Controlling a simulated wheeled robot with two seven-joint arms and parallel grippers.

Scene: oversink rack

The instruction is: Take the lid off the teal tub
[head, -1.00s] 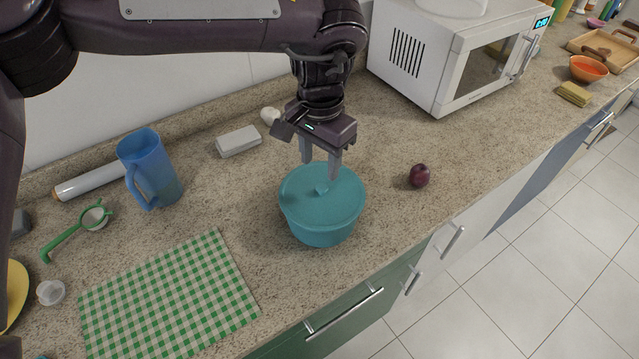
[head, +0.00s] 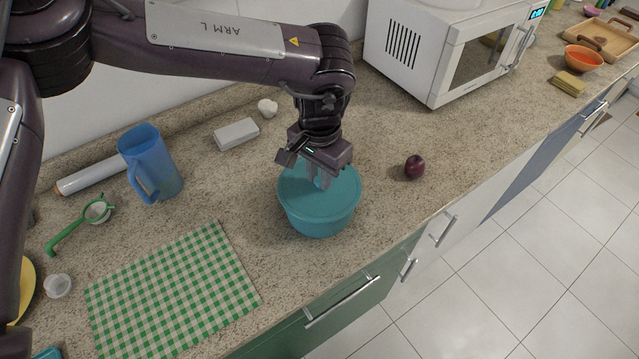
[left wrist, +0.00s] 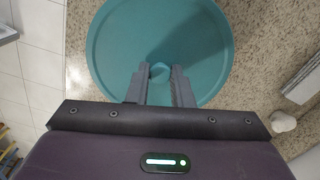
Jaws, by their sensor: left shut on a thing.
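The teal tub (head: 318,222) stands upright on the speckled counter with its round teal lid (head: 345,190) on top. The lid fills the upper part of the left wrist view (left wrist: 205,50). My left gripper (head: 321,182) points down over the lid's middle. Its fingers are shut on the lid's small knob (left wrist: 159,72), with one finger on each side. The lid sits on the tub's rim, and I see no gap between them. My right gripper is not in view.
A plum-coloured fruit (head: 414,166) lies right of the tub. A white microwave (head: 410,60) stands behind it. A blue jug (head: 150,165), grey block (head: 236,134) and green checked cloth (head: 172,290) are to the left. Counter around the tub is clear; its front edge is close.

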